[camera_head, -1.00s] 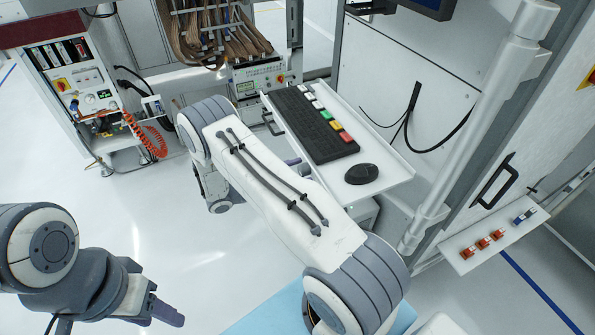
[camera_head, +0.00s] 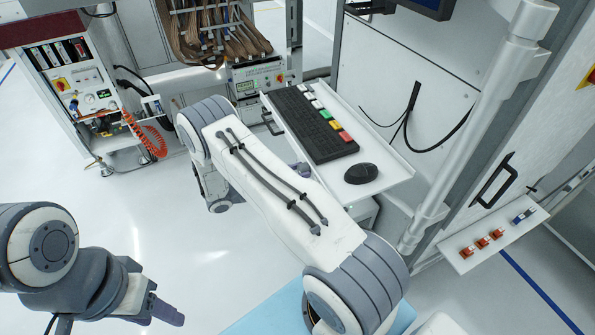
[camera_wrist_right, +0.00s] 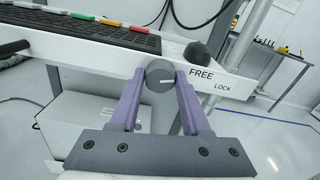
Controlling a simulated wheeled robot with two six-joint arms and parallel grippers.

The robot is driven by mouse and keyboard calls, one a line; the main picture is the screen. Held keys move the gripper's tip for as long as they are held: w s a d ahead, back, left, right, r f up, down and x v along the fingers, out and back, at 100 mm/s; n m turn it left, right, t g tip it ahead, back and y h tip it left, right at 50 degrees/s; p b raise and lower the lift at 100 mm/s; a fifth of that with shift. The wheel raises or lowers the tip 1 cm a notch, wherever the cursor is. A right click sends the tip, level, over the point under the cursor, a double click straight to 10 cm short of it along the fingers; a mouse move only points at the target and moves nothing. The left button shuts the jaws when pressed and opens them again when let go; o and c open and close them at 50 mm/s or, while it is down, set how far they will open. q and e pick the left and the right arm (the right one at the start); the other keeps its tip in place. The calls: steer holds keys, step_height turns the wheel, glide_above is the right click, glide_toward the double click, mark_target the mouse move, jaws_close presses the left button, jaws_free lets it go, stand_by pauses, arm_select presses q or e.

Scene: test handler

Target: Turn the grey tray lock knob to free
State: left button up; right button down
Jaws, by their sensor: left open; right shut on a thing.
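The grey tray lock knob (camera_wrist_right: 159,75) is a round disc with a short white mark, on the front edge of the white keyboard tray (camera_wrist_right: 118,63). The mark points right in the right wrist view, towards the side with the printed words FREE and LOCK. My right gripper (camera_wrist_right: 161,78) is shut on the knob, one purple finger on each side. In the head view my right arm hides the knob; only a purple piece of the right gripper (camera_head: 301,170) shows beside the tray. My left gripper (camera_head: 163,308) is open and empty at the lower left, over the floor.
A black keyboard (camera_head: 312,125) with coloured keys and a black mouse (camera_head: 361,174) lie on the tray. A tray handle (camera_head: 271,123) is at its left edge. A small shelf with orange and blue parts (camera_head: 490,239) is at the right. Open floor lies at the left.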

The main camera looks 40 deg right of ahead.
steer(key=n, duration=0.3)
steer(key=shift+n, duration=0.4)
steer(key=n, duration=0.3)
steer(key=shift+n+p, duration=0.3)
steer(key=n, duration=0.3)
steer(key=shift+s+n, duration=0.1)
steer(key=shift+n, duration=0.2)
steer(key=shift+n+p, duration=0.3)
steer(key=shift+n, duration=1.3)
steer(key=shift+c, duration=1.8)
jaws_free()
